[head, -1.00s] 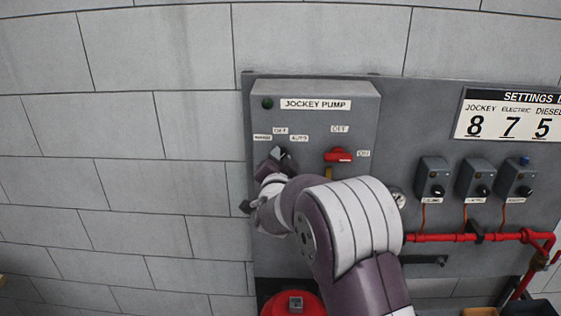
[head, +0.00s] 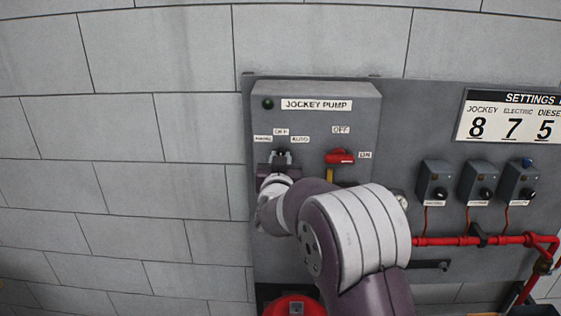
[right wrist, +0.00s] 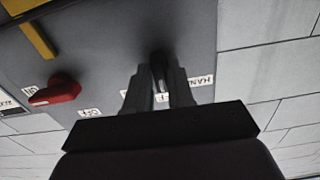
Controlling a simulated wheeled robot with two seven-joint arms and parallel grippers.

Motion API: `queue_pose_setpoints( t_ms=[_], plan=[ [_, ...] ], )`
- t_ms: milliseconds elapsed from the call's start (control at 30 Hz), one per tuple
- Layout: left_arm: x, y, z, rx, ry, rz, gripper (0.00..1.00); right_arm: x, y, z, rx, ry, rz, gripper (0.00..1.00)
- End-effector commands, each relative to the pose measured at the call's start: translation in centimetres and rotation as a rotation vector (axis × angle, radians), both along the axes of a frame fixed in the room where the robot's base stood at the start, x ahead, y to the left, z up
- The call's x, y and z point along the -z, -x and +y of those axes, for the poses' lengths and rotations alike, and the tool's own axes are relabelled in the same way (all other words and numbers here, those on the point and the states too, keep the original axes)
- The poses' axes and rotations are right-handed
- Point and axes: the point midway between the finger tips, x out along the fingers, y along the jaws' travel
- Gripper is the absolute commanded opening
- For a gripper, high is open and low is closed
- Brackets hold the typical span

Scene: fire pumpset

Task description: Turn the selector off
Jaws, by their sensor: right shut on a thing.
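The jockey pump panel (head: 365,110) is a grey box on the wall. Its black selector knob (head: 282,152) sits below the OFF label (head: 281,131), between the left label and the AUTO label (head: 300,139). My right gripper (head: 281,158) is at the knob, with its fingers shut on it. In the right wrist view, the dark fingers of the right gripper (right wrist: 160,88) stand on both sides of the selector knob (right wrist: 160,68). The knob appears to point up toward OFF in the head view, though the fingers partly hide it. My left gripper is out of view.
A red switch (head: 340,156) with OFF and ON labels sits right of the selector; it also shows in the right wrist view (right wrist: 54,92). Small control boxes (head: 433,180) and a red pipe (head: 450,240) lie to the right. The block wall (head: 120,130) at left is clear.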

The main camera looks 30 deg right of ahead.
Motion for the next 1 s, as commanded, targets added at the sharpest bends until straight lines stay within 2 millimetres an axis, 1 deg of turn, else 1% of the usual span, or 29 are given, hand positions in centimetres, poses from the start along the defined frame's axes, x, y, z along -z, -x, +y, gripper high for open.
queue_pose_setpoints(
  t_ms=[33, 567, 600, 633, 900, 1000],
  plan=[
    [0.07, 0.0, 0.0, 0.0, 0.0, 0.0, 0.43, 0.82, 0.04, 0.04, -0.002, 0.002, 0.022, 0.0],
    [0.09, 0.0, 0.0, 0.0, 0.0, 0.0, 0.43, 1.0, 0.05, 0.05, -0.002, 0.021, 0.039, 0.0],
    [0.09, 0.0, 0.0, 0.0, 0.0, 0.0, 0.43, 0.99, 0.05, 0.05, -0.002, 0.021, 0.037, 0.32],
    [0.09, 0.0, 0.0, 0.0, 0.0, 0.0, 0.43, 0.93, 0.05, 0.04, -0.002, 0.021, 0.036, 0.41],
    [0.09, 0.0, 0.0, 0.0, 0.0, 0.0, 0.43, 0.48, 0.05, 0.04, 0.0, 0.025, 0.027, 0.41],
    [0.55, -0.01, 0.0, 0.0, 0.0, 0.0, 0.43, 0.53, 0.49, 0.34, -0.001, 0.025, 0.024, 0.41]
  ],
)
